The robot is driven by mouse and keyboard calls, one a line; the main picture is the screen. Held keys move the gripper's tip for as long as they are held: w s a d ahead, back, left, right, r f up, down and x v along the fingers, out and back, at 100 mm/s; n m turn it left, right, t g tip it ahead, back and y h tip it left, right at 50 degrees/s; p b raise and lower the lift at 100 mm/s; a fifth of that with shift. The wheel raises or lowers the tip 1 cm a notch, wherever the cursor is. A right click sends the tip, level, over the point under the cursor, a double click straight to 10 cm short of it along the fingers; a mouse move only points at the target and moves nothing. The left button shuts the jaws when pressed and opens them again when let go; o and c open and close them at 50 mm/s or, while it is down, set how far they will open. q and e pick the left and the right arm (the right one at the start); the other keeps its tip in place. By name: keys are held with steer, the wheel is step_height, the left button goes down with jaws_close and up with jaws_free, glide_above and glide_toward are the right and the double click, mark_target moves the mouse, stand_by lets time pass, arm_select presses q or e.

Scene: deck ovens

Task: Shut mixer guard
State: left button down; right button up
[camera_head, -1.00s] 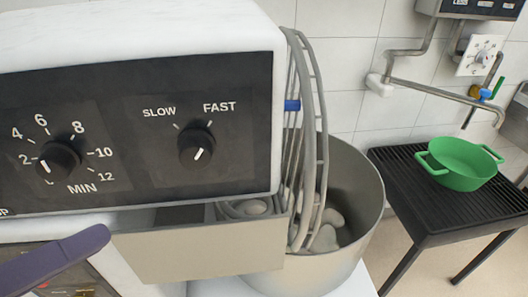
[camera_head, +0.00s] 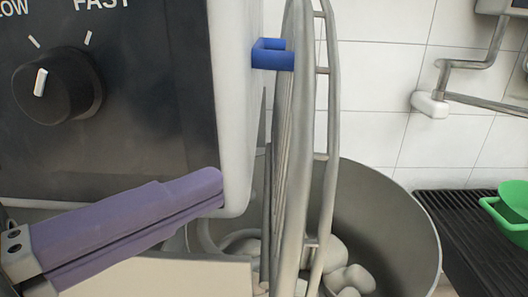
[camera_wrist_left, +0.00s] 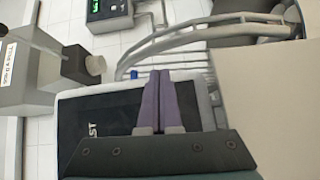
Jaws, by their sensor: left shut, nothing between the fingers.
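The mixer guard (camera_head: 297,150) is a grey wire cage with curved bars. In the head view it stands nearly edge-on and upright above the mixing bowl (camera_head: 398,208), leaving the bowl's right part uncovered. A blue piece (camera_head: 272,54) sits between guard and mixer housing. The guard's bars also show in the left wrist view (camera_wrist_left: 190,40). My left gripper (camera_head: 215,183) is shut and empty, its purple fingers in front of the housing, left of the guard and apart from it in the picture. Its paired fingertips show in the left wrist view (camera_wrist_left: 164,76). My right gripper is not in view.
The mixer's control panel (camera_head: 140,125) with a speed knob (camera_head: 57,86) is close behind my left gripper. Pale dough lumps (camera_head: 345,275) lie in the bowl. A green pot (camera_head: 508,212) stands on a black slatted table (camera_head: 455,222) at the right. A wall pipe (camera_head: 470,65) is behind.

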mark_target(291, 153)
arm_select(q)
steer(key=x, duration=0.5)
steer(key=shift+w+d, duration=0.25)
